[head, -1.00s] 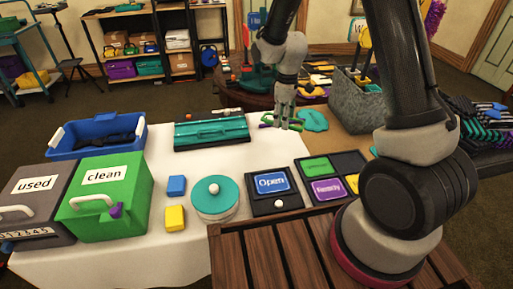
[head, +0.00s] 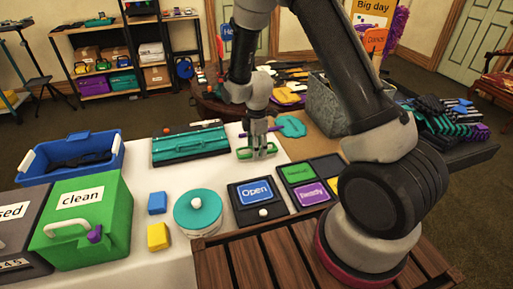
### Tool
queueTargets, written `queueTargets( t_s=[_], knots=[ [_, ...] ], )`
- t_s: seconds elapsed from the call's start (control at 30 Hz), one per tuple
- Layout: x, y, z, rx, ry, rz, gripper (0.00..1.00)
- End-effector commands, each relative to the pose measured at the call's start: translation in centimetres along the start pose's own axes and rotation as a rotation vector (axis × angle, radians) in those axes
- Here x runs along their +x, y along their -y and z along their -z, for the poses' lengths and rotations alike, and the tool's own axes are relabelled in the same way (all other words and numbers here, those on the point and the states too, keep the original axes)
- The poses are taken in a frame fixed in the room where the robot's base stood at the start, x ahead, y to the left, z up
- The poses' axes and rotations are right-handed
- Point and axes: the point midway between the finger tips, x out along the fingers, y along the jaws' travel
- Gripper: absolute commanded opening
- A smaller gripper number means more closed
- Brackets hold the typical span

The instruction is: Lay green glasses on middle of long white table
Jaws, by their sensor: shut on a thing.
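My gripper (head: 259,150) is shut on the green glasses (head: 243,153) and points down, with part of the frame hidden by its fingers. The glasses are at or just above the long white table (head: 222,172), between the teal case and the brown mat; I cannot tell whether they touch the cloth. The table has a white cloth and runs across the picture behind the wooden slats.
A teal case (head: 190,145) lies left of the gripper. A teal splat (head: 291,126) lies behind right. Green "clean" box (head: 85,215) is left.

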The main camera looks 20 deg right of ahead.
Motion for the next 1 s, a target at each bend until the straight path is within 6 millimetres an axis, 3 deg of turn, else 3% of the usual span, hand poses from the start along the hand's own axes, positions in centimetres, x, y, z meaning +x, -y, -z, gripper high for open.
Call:
queueTargets(
  t_s=[0.37, 0.4, 0.5, 0.83, 1.0],
  knots=[
    [0.7, 0.0, 0.0, 0.001, 0.000, -0.001, 0.25],
    [0.6, -0.1, 0.0, 0.001, 0.000, -0.002, 0.53],
    [0.6, -0.1, 0.0, 0.001, -0.001, -0.002, 0.69],
    [0.5, -0.1, 0.0, 0.001, -0.001, -0.002, 0.69],
    [-1.4, -0.2, 0.1, 0.001, -0.002, -0.005, 0.69]
  ],
)
